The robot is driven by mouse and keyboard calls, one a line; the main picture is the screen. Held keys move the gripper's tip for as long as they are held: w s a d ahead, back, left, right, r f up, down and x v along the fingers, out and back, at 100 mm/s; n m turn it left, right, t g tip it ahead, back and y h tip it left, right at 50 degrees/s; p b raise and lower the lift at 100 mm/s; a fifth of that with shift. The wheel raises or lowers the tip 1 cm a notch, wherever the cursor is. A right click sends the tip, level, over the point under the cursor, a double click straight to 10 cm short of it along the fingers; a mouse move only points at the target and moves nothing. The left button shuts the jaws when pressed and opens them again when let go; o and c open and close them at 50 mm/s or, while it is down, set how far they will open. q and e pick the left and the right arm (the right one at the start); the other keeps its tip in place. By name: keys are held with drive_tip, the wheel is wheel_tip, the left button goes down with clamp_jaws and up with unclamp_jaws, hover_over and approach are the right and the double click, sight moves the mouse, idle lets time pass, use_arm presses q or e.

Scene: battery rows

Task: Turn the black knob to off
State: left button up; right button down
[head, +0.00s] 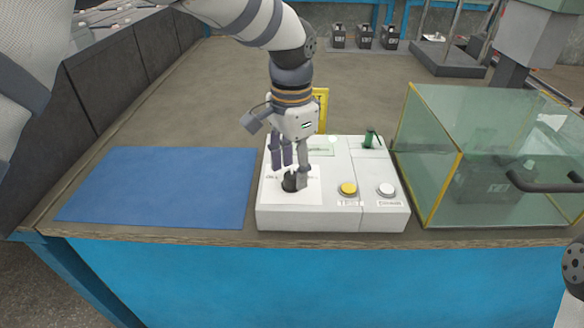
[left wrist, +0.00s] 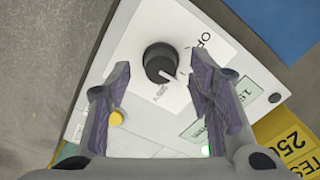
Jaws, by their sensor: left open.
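The black knob (head: 289,183) is on a white panel at the front left of a white control box (head: 330,221). In the left wrist view the knob (left wrist: 158,59) is round, and a white pointer bar runs from it toward the lower right. A partly cut-off label beginning "OF" (left wrist: 204,40) is printed to the right of the knob; the pointer is not aimed straight at it. My left gripper (head: 291,172) points down over the knob. Its fingers are open, one on each side of the knob, with visible gaps in the left wrist view (left wrist: 158,82).
The box also bears a yellow button (head: 348,188), a white button (head: 386,189) and a green switch (head: 370,138). A blue mat (head: 160,188) lies to the left. A glass case with yellow edges (head: 436,190) stands close on the right. Several batteries (head: 364,37) stand at the back.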

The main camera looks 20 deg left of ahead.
use_arm(q)
drive_tip(key=shift+f, duration=0.4)
clamp_jaws()
